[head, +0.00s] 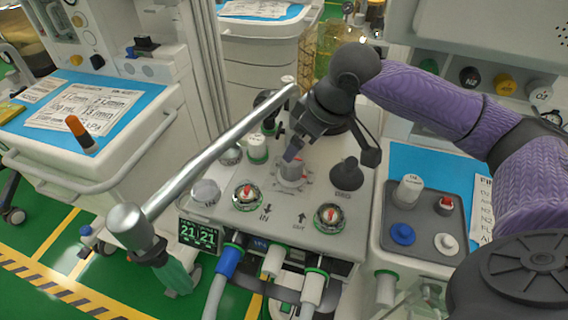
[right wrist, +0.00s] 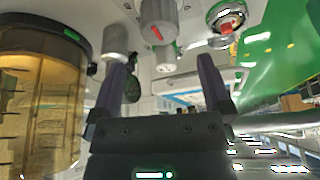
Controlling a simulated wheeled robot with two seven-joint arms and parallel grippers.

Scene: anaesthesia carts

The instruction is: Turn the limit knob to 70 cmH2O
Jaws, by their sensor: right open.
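A grey knob (head: 291,172) with a marked ring around its base stands on the sloping top panel of the middle cart. It looks like the limit knob, but I cannot read its scale or setting. My right gripper (head: 293,150) is just above it in the head view. In the right wrist view the open fingers of my right gripper (right wrist: 167,82) are apart and empty. A grey knob with a red mark (right wrist: 158,22) shows beyond the gap between the fingertips; it seems to be the same knob, with a gap left. My left gripper is not in view.
A metal bar (head: 215,155) crosses on the left. An amber canister (right wrist: 40,100) shows at left in the wrist view.

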